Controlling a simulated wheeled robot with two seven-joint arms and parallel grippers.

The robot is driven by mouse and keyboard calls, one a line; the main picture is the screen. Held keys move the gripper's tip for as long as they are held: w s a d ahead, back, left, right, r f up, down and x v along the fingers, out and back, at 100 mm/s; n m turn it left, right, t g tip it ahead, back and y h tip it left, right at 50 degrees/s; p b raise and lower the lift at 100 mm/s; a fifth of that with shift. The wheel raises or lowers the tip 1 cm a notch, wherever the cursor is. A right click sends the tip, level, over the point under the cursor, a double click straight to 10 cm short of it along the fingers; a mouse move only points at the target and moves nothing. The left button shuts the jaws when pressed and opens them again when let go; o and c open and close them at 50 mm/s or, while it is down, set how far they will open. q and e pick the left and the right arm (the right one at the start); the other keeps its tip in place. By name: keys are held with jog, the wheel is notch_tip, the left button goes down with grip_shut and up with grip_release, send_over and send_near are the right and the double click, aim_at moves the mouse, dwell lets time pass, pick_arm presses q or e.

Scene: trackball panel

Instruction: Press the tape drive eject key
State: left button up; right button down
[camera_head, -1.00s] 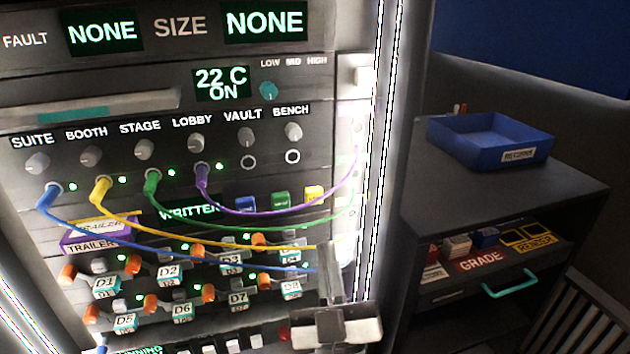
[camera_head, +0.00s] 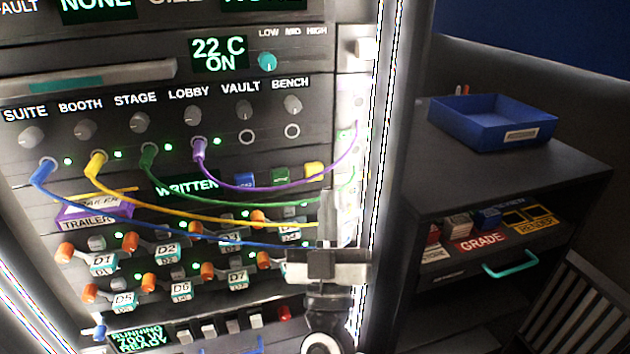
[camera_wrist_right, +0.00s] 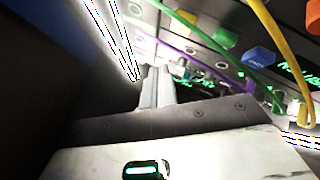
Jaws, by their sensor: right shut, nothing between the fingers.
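The tape drive row has a lit display reading WRITTEN (camera_head: 187,187) and a purple TRAILER tape (camera_head: 95,212) at its left. At its right end are a blue key (camera_head: 246,178), a green key (camera_head: 280,174) and a yellow key (camera_head: 314,170). Their labels are too small to read, so I cannot tell which is eject. The wrist view also shows the blue key (camera_wrist_right: 258,60) and the green key (camera_wrist_right: 226,37). My right gripper (camera_head: 327,200) is shut and empty, below and slightly right of the yellow key, apart from it. My left gripper is out of view.
Purple, green, yellow and blue cables droop across the panel; the purple cable (camera_head: 270,187) and green cable (camera_head: 240,204) pass close below the keys. Knobs and D-labelled switches lie around. At right, a cabinet (camera_head: 500,185) carries a blue tray (camera_head: 495,130).

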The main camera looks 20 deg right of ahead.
aim_at(314, 172)
jog(key=w, duration=0.4)
jog(key=shift+a+b, duration=0.1)
jog(key=shift+b, duration=0.2)
dwell(0.8)
jog(key=shift+w, duration=0.1)
dwell(0.9)
jog(key=shift+w, duration=0.35)
jog(key=shift+w, duration=0.1)
